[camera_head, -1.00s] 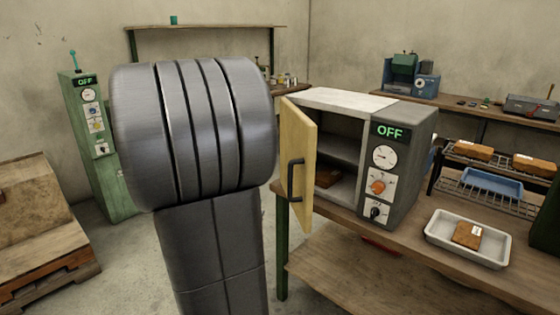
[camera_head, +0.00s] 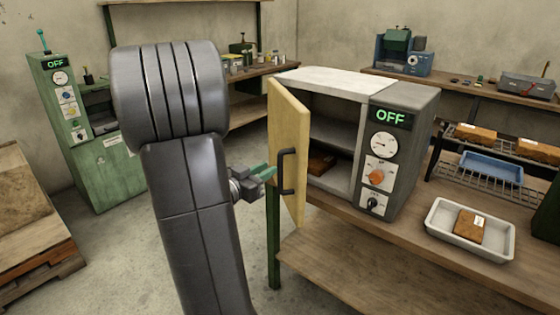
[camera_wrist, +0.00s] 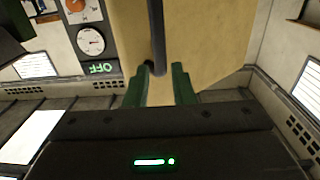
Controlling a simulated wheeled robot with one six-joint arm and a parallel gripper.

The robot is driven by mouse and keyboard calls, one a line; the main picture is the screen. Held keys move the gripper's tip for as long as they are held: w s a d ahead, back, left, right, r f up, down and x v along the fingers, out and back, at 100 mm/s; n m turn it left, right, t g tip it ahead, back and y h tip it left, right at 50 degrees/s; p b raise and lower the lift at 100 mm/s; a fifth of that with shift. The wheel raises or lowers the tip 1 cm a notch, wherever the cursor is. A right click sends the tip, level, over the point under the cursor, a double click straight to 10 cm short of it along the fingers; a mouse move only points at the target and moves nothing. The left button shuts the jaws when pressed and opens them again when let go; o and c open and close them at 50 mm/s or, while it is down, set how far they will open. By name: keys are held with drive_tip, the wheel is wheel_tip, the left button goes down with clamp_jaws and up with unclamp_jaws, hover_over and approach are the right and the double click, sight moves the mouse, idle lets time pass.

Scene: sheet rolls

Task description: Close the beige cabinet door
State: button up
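The beige cabinet door (camera_head: 289,150) stands wide open on the left side of the cabinet (camera_head: 330,85). Its dark vertical handle (camera_head: 287,172) is on the door's outer face. My gripper (camera_head: 268,173) is just left of the handle, with its green fingers pointing at it. In the wrist view, the two green fingers of my gripper (camera_wrist: 160,85) are apart. The handle (camera_wrist: 157,40) shows as a dark bar ahead, in line with the gap between them. The door (camera_wrist: 205,40) fills the middle of that view. Whether the fingertips touch the handle cannot be told.
A brown block (camera_head: 322,163) lies inside the cabinet. The control panel (camera_head: 385,150) reads OFF. A white tray (camera_head: 440,240) with a brown block stands on the bench to the right. A wire rack (camera_head: 470,180) is behind it.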

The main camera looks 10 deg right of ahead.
sight(278, 163)
drive_tip(key=x, duration=0.6)
drive_tip(key=shift+w+d, duration=0.2)
drive_tip(key=shift+d, duration=0.1)
clamp_jaws()
